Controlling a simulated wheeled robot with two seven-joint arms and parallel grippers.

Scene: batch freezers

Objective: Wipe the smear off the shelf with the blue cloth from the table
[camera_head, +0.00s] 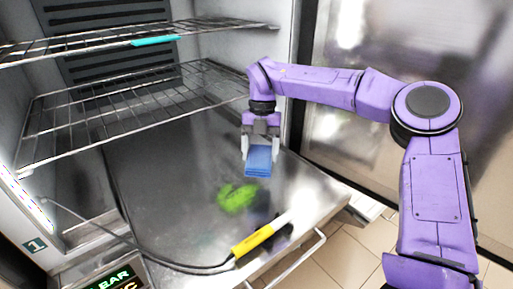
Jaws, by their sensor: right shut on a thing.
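A bright green smear (237,197) lies on the flat metal shelf (165,205) at the bottom of the open cabinet. My right gripper (260,150) is shut on the blue cloth (258,162), which looks like a small folded block. It holds the cloth behind and slightly right of the smear in the picture. I cannot tell for sure whether the cloth touches the shelf. My left gripper is not in view.
A yellow and white handled tool (258,237) lies near the shelf's front edge. Wire racks (130,105) hang above the shelf, the upper one with a teal strip (155,41). The cabinet's right wall stands close to my right arm.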

